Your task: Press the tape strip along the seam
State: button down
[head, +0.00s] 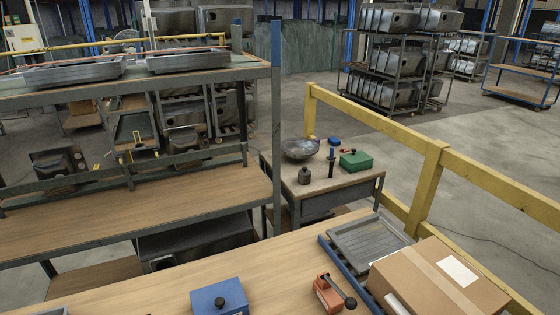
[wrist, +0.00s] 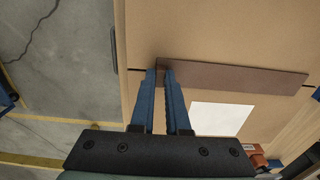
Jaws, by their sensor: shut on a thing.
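A cardboard box (head: 425,275) stands at the right end of the near wooden bench in the head view; its top fills much of the wrist view (wrist: 200,30). A white label (wrist: 220,118) is on the top. A brown tape strip (wrist: 240,79) lies across the top in line with the dark seam, of which short bits show past both ends. My gripper (wrist: 164,70) has blue fingers and is shut on the strip's left end. I cannot tell whether the strip is flat against the cardboard all along. I cannot make out my gripper in the head view.
A grey ribbed metal tray (head: 368,243) lies behind the box. An orange tool with a black handle (head: 328,294) and a blue block with a black knob (head: 219,298) are left of it on the bench. A yellow railing (head: 430,170) runs along the right.

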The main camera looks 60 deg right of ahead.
jog(key=shift+f, duration=0.1)
jog(key=c, duration=0.8)
grip_release()
jog(key=shift+c, duration=0.2)
notch_tip(320, 180, up, 13)
